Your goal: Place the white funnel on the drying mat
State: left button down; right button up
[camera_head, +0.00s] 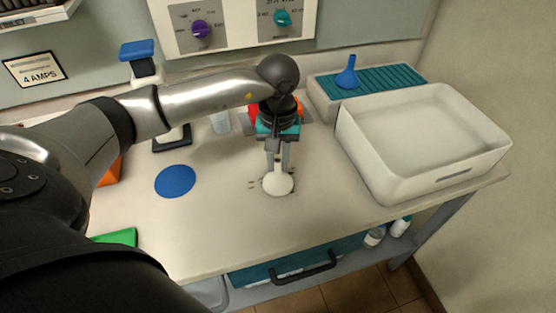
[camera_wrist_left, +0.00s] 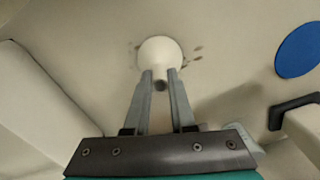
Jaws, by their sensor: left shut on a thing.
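The white funnel (camera_head: 278,184) is at the middle of the counter, seen from above, its wide round end toward the counter. It also shows in the left wrist view (camera_wrist_left: 160,50). My left gripper (camera_head: 278,167) points down and is shut on the funnel's narrow upper part; the fingertips also show in the left wrist view (camera_wrist_left: 160,77). I cannot tell whether the funnel touches the counter. The teal ribbed drying mat (camera_head: 400,78) lies on a raised pale block at the back right. A blue funnel (camera_head: 347,76) stands at its left part. My right gripper is not in view.
A large white tub (camera_head: 376,160) stands at the right, in front of the mat. A flat blue disc (camera_head: 175,181) lies left of the gripper. Red and orange things (camera_head: 298,109) are partly hidden behind my left wrist. A control panel (camera_head: 240,22) is on the back wall.

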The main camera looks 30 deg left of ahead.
pick_arm(q)
jog(key=shift+f, duration=0.15)
jog(key=c, duration=0.8)
grip_release()
jog(key=shift+o, duration=0.2)
